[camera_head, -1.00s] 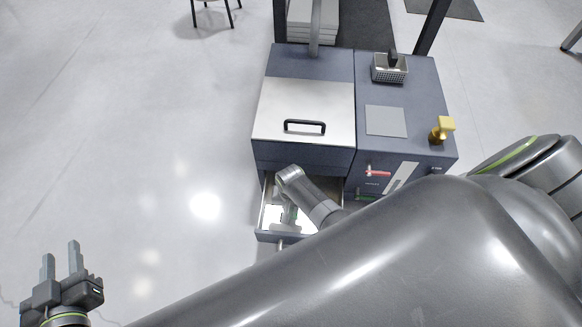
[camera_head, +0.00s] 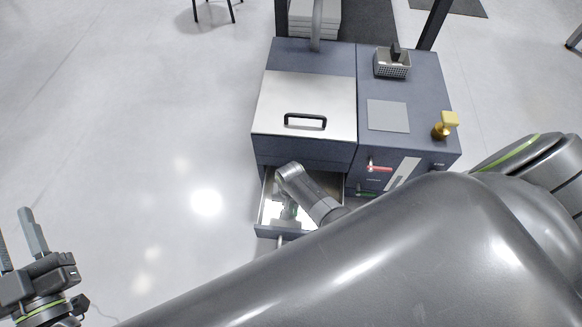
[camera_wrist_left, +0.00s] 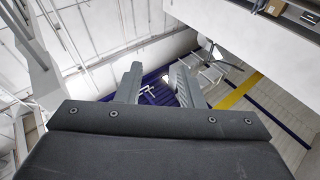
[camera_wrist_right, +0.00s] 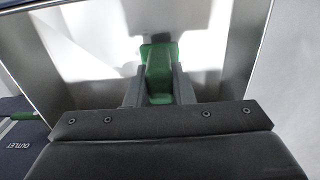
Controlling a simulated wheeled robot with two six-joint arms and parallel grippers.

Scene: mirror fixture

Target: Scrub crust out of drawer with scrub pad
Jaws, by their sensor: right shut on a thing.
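The open drawer (camera_head: 262,212) sticks out below the silver lid at the front of the cabinet; its metal walls also show in the right wrist view (camera_wrist_right: 245,60). My right gripper (camera_head: 288,212) reaches down into it. In the right wrist view the right gripper (camera_wrist_right: 157,85) is shut on the green scrub pad (camera_wrist_right: 158,62), which is inside the drawer near its pale floor. I cannot tell whether the pad touches the floor. No crust can be made out; the arm and gripper hide part of the drawer. My left gripper (camera_head: 15,230) is open and empty at the left.
The cabinet has a silver lid (camera_head: 310,95) with a black handle. On its right top are a wire basket (camera_head: 392,68) holding a dark thing, a grey plate (camera_head: 387,115), and a yellow-topped brass thing (camera_head: 445,125). Floor left of the cabinet is clear.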

